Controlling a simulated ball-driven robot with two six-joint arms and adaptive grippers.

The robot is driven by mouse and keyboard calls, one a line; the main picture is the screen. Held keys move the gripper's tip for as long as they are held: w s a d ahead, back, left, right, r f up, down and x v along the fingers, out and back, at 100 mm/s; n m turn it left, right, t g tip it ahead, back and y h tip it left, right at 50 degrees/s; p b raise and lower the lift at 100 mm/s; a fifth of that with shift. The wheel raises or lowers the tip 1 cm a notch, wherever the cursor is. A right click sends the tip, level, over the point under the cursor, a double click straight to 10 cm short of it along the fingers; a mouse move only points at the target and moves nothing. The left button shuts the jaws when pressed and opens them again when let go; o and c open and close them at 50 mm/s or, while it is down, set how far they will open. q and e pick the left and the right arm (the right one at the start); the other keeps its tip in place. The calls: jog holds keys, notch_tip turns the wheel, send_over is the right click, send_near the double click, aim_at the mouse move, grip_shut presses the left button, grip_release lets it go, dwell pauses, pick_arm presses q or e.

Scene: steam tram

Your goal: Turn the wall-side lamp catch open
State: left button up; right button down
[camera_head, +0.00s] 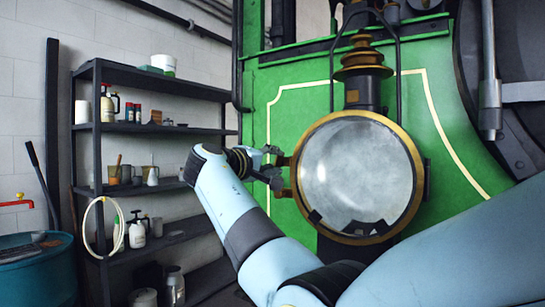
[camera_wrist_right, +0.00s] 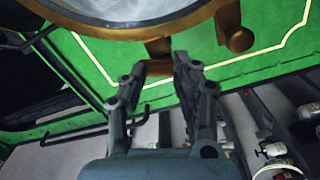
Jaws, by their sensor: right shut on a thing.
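The lamp (camera_head: 357,178) is a big round glass with a brass rim on the green tram front. The wall-side catch (camera_head: 283,161) is a small brass tab at the rim's left edge. My right gripper (camera_head: 273,165) reaches it from the left and is shut on it. In the right wrist view, the catch (camera_wrist_right: 158,66) sits between the two fingers of the right gripper (camera_wrist_right: 157,72), just below the lamp rim (camera_wrist_right: 130,28). The fingers hide part of the catch. My left gripper is out of view.
A second brass lug (camera_head: 283,193) sits just below on the rim and also shows in the right wrist view (camera_wrist_right: 238,39). A dark shelf (camera_head: 152,130) with bottles and tins stands along the wall. A blue drum (camera_head: 38,270) stands at the lower left.

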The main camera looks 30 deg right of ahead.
jog(key=shift+r+n+p, duration=0.15)
jog(key=shift+n+p, duration=0.75)
jog(key=shift+n, duration=1)
jog(key=c, duration=1)
grip_release()
jog(key=shift+a, duration=0.1)
jog(key=v, duration=0.7)
jog(key=shift+a, duration=0.2)
